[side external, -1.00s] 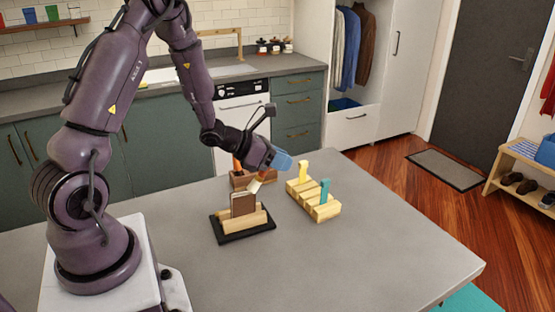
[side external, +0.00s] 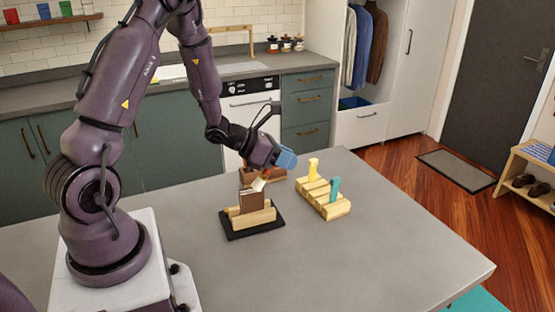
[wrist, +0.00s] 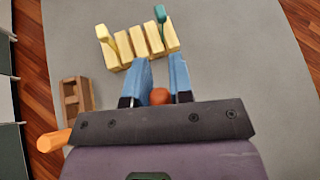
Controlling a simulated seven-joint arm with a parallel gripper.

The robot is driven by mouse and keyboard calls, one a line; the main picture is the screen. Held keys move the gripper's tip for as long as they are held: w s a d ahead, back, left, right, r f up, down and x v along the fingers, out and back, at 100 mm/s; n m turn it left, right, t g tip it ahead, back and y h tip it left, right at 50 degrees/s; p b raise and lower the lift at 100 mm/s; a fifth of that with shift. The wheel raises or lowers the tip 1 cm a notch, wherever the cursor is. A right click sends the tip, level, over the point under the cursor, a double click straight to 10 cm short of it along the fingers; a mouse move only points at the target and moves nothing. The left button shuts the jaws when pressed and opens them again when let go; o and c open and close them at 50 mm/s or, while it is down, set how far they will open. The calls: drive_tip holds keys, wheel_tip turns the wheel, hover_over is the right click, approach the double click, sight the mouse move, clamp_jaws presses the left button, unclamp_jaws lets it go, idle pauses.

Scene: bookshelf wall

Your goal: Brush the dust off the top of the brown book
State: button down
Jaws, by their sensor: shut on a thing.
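The brown book (side external: 251,202) stands upright between light wooden blocks on a black base (side external: 237,232). My gripper (side external: 285,159) is above and to the right of it, with blue fingers shut on a brush. The brush's pale bristles (side external: 258,184) are at the book's top edge; whether they touch it I cannot tell. In the wrist view my gripper (wrist: 161,68) shows a round reddish-brown handle end (wrist: 159,97) between its fingers. The book is hidden in that view. Any dust is too small to make out.
A pale wooden rack (side external: 325,199) with an upright yellow piece (side external: 313,167) and a teal piece (side external: 335,188) stands right of the book. A brown wooden box (wrist: 77,96) is behind the book. An orange cylinder (wrist: 55,140) shows nearby. The counter's front and right are clear.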

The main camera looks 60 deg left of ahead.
drive_tip(key=shift+s+a+r, duration=0.1)
drive_tip(key=shift+s+a, duration=0.05)
drive_tip(key=shift+s, duration=0.6)
drive_tip(key=shift+s+a, duration=0.15)
drive_tip(key=shift+s, duration=0.6)
drive_tip(key=shift+w+d+f, duration=0.1)
drive_tip(key=shift+w+f, duration=0.05)
drive_tip(key=shift+w, duration=1)
drive_tip(key=shift+w+d+f, duration=0.1)
drive_tip(key=shift+w, duration=1.05)
wheel_tip(320, 180, up, 6)
drive_tip(key=shift+w, duration=0.15)
wheel_tip(320, 180, up, 3)
drive_tip(key=shift+r, duration=0.1)
